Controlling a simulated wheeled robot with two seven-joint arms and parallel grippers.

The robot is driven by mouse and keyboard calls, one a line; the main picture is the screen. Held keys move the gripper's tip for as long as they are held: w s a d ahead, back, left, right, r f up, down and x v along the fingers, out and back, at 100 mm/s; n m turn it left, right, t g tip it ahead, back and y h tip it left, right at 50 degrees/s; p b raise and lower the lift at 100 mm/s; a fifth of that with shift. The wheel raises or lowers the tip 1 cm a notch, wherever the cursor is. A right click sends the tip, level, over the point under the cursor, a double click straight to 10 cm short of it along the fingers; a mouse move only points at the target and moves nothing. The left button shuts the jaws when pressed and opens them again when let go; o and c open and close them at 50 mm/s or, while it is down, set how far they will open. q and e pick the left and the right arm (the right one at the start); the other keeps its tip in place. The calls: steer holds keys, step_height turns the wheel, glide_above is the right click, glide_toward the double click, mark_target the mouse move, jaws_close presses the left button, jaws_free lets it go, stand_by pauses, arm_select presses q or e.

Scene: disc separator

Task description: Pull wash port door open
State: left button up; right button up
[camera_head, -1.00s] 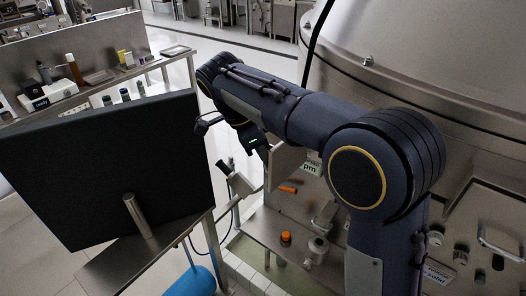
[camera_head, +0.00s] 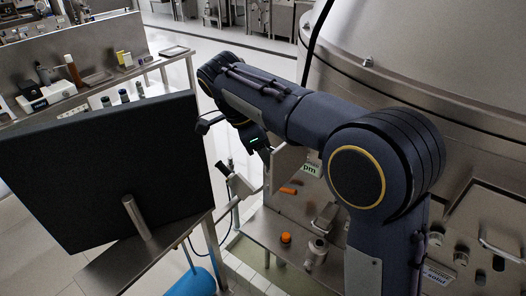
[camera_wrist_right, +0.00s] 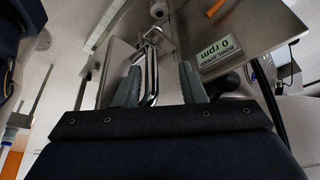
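The wash port door looks like the flat metal plate (camera_head: 287,165) beside the separator in the head view. In the right wrist view a metal plate (camera_wrist_right: 116,68) bears a bent bar handle (camera_wrist_right: 151,80). My right gripper (camera_wrist_right: 160,78) is open, with its two fingers on either side of the handle. The bar lies nearer the left finger, and a gap shows on the right. I cannot tell whether the left finger touches it. In the head view the right gripper (camera_head: 262,152) is small and partly hidden by the plate. My left gripper is not in view.
A sign reading 0 rpm (camera_wrist_right: 219,53) sits near the right finger. The large steel separator (camera_head: 430,60) fills the right. A dark monitor (camera_head: 110,170) stands at left, and a bench with bottles (camera_head: 75,70) is behind it. Orange-capped fittings (camera_head: 286,238) are below the arm.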

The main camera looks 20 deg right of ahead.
steer(key=shift+d, duration=0.15)
steer(key=v, duration=0.8)
